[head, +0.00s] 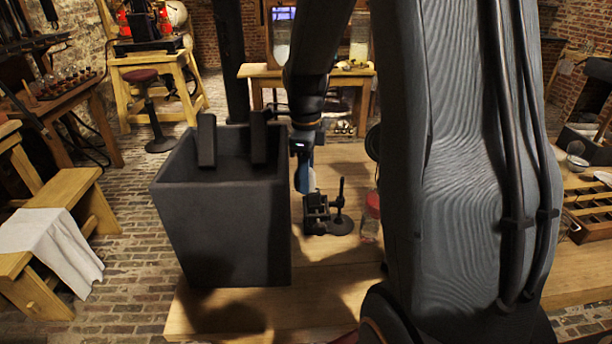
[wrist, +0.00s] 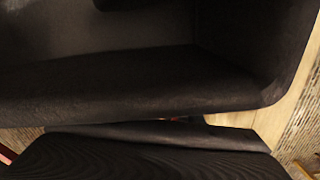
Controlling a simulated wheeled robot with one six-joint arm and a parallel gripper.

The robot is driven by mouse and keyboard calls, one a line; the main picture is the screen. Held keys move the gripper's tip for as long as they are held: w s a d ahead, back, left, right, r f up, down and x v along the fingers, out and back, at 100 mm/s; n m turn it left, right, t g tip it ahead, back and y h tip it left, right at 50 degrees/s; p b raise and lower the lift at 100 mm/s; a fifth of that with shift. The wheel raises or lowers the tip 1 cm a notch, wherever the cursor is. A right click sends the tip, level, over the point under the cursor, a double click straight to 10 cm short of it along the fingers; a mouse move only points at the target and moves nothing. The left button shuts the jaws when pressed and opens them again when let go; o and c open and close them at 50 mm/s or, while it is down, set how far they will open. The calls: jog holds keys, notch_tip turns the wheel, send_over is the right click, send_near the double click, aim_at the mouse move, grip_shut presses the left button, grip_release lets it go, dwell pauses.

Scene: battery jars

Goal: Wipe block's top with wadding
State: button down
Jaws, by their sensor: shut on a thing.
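My gripper (head: 301,176) points down at the end of my arm in the head view, just right of a big dark grey bin, with its left side partly hidden. It is shut on a small pale blue-white piece (head: 309,184), which looks like the wadding; its outline is hard to make out. Just below it a small black block-like piece (head: 317,214) stands on the wooden table (head: 340,265). I cannot tell whether the wadding touches its top. The wrist view is filled by dark surfaces and shows neither wadding nor block clearly.
The open grey bin (head: 222,235) stands close on the left. A black stand with an upright post (head: 342,222) is right beside the block, and a red-lidded glass jar (head: 371,217) is farther right. The table front is clear.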

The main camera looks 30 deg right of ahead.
jog(key=shift+f, duration=0.35)
jog(key=shift+d, duration=0.1)
jog(key=shift+s+d+r+p, duration=0.1)
jog(key=shift+s+d+p, duration=0.25)
jog(key=shift+d, duration=0.5)
jog(key=shift+s+d+r+p, duration=0.1)
jog(key=shift+s+d+p, duration=0.25)
jog(key=shift+d, duration=0.45)
jog(key=shift+s+d+f, duration=0.1)
jog(key=shift+f, duration=0.1)
jog(key=shift+w+a+f, duration=0.1)
jog(key=shift+w+a, duration=0.15)
jog(key=shift+a, duration=0.35)
jog(key=shift+w+a+f, duration=0.1)
jog(key=shift+w+a, duration=0.15)
jog(key=shift+a, duration=0.4)
jog(key=shift+w+a+f, duration=0.1)
jog(key=shift+w+a, duration=0.15)
jog(key=shift+a, duration=0.35)
jog(key=shift+w+a+r+p, duration=0.1)
jog(key=shift+r+p, duration=1.15)
jog(key=shift+r, duration=0.3)
jog(key=shift+a+r+p, duration=0.1)
jog(key=shift+r+p, duration=1.15)
jog(key=shift+r, duration=0.25)
